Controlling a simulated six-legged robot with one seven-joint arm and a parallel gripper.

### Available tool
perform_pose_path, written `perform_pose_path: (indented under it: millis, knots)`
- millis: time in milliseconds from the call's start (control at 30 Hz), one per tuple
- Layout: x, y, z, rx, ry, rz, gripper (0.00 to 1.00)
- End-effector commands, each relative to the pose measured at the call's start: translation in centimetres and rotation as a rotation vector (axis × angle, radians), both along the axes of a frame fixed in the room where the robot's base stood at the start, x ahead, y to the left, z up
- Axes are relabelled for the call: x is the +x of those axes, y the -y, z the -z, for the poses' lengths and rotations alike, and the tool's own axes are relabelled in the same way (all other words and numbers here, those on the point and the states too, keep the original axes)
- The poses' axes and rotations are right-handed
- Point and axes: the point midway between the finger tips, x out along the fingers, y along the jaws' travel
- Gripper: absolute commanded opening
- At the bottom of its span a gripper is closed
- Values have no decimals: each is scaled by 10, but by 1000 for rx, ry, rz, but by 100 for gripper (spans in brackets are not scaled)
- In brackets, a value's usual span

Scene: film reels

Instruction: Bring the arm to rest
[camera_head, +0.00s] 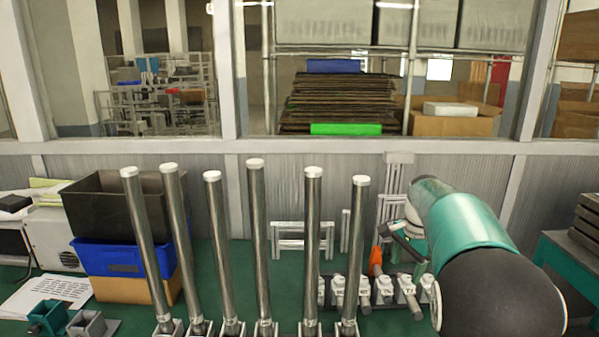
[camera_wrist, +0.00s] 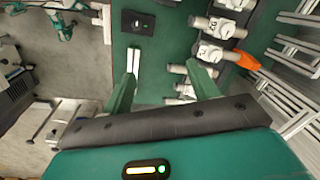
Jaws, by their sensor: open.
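My arm enters the head view from the lower right and reaches toward the back of the green bench (camera_head: 230,262). My gripper shows in the wrist view (camera_wrist: 163,60), its two green fingers spread apart with nothing between them. Green bench surface and a small black plate (camera_wrist: 137,22) lie beyond the fingers. A row of white labelled fittings (camera_head: 337,290) stands beside the gripper; it also shows in the wrist view (camera_wrist: 210,53). In the head view my arm hides much of the gripper.
Several tall metal posts with white caps (camera_head: 262,240) stand across the bench. An orange part (camera_head: 376,257) rises among the fittings. A black bin (camera_head: 100,207) over a blue bin (camera_head: 105,257) stands at left. White racks (camera_head: 300,238) stand behind; a teal table (camera_head: 560,265) is at right.

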Motion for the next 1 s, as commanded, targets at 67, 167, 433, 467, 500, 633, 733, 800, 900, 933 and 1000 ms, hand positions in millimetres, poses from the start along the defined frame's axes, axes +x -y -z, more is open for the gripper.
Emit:
perform_pose_path:
  millis: [67, 167, 433, 467, 500, 633, 733, 800, 900, 933, 1000]
  knots:
    - [-21, -8, -20, 1, 34, -62, 59]
    - [-51, -20, -38, -4, 73, -159, 59]
    - [-134, -52, -70, -51, 179, -430, 59]
    - [-144, -55, -72, -60, 190, -460, 59]
    - [-157, -60, -74, -71, 203, -500, 59]
    - [-198, -74, -76, -117, 251, -635, 59]
    - [-229, -84, -73, -160, 283, -738, 59]
    - [-251, -91, -69, -194, 305, -810, 59]
    - [-280, -98, -60, -248, 332, -911, 59]
    - [-289, -100, -57, -266, 338, -940, 59]
    - [-305, -104, -49, -301, 352, -999, 59]
